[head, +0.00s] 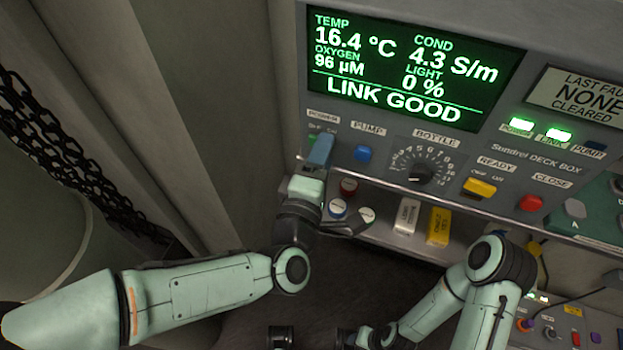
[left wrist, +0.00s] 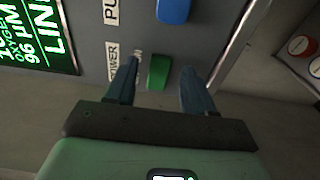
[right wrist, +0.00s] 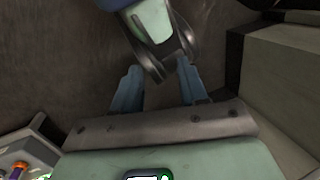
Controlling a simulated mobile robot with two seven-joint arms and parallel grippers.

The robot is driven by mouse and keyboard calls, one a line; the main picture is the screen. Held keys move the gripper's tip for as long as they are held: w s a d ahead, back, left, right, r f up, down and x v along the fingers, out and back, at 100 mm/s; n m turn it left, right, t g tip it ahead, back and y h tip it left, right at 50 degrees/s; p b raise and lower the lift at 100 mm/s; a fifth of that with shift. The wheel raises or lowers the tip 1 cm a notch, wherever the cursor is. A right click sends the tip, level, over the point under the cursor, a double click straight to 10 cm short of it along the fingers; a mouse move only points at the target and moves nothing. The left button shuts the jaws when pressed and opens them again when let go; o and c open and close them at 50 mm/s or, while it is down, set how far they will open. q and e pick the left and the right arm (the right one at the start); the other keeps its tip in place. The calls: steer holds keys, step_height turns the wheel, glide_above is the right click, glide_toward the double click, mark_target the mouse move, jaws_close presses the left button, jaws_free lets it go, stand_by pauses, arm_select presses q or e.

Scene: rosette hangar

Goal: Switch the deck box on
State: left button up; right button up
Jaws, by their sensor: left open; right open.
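The deck box (head: 480,130) has a lit green screen (head: 405,75) reading LINK GOOD. Its POWER lamp (head: 516,124) and LINK lamp (head: 559,134) glow green; the PUMP lamp (head: 595,147) is dark. My left gripper (head: 320,149) is at the POWER switch at the panel's left end and mostly hides it in the head view. In the left wrist view the green POWER rocker (left wrist: 159,72) shows between the open, empty fingers (left wrist: 158,65); I cannot tell whether they touch it. My right gripper (right wrist: 158,66) is open and empty, low and away from the panel.
A blue PUMP switch (head: 363,153) sits right of POWER, then the BOTTLE dial (head: 421,174), a yellow READY switch (head: 479,187) and a red CLOSE button (head: 530,203). A shelf below holds small capped items and tags (head: 437,226). A chain (head: 60,145) hangs at left.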

arm_select(q)
steer(key=b+v, duration=0.4)
steer(key=v, duration=0.8)
steer(key=shift+s, duration=0.25)
arm_select(e)
steer(key=w+d+f+t+h, duration=0.1)
steer(key=w+d+f+t, duration=0.1)
steer(key=w+f, duration=0.3)
steer(key=shift+w+d, duration=0.7)
steer(key=shift+w, duration=0.25)
steer(key=shift+f, duration=0.1)
